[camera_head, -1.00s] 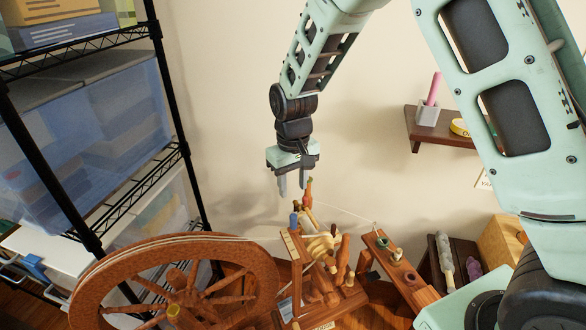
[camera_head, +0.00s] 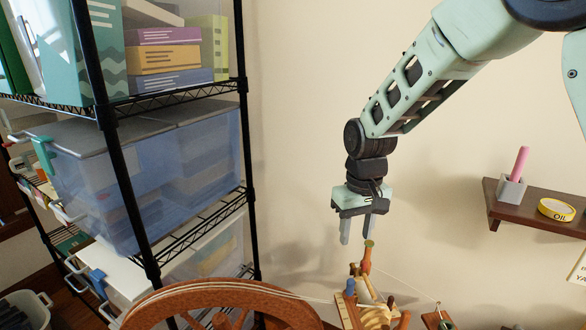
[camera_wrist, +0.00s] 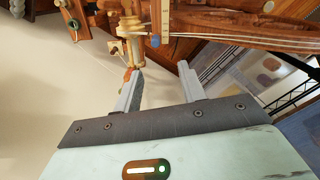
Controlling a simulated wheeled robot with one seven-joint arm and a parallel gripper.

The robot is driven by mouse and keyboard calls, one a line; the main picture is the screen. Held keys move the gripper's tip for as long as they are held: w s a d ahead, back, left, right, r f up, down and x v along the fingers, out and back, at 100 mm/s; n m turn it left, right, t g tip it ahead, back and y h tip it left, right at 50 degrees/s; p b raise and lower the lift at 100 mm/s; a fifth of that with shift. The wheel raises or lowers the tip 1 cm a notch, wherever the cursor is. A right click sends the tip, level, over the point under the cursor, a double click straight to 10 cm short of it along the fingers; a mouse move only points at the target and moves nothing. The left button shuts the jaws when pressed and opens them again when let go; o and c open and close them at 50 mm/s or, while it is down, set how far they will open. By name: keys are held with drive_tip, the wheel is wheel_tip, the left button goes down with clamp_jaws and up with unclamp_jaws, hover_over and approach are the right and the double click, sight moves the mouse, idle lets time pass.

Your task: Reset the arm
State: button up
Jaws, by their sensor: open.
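My gripper (camera_head: 357,238) hangs pointing down at the end of my mint-green arm, in front of the plain wall. Its two grey fingers are apart with nothing between them. Just below the fingertips is the upper part of the wooden spinning wheel's spindle assembly (camera_head: 368,258). In the wrist view my gripper (camera_wrist: 158,80) also shows its fingers spread and empty, with the wooden spindle parts (camera_wrist: 130,25) beyond them. I cannot tell whether a fingertip touches the wood.
A black wire rack (camera_head: 118,150) with books and a blue-tinted bin (camera_head: 160,185) stands left. The large wheel (camera_head: 215,298) is at the bottom. A wall shelf (camera_head: 545,205) at right holds a pen cup (camera_head: 511,189) and yellow tape (camera_head: 556,209). Bare wall lies between.

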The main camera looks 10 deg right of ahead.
drive_tip(key=s+a+r+n, duration=0.1)
drive_tip(key=s+a, duration=0.1)
drive_tip(key=s, duration=0.7)
drive_tip(key=s+a+r+n, duration=0.1)
drive_tip(key=s+r+n, duration=0.1)
drive_tip(key=s, duration=0.7)
drive_tip(key=s+a+r+n, duration=0.1)
drive_tip(key=s+a+n, duration=0.1)
drive_tip(key=s, duration=0.7)
drive_tip(key=shift+s+a+r, duration=0.3)
drive_tip(key=shift+s, duration=0.1)
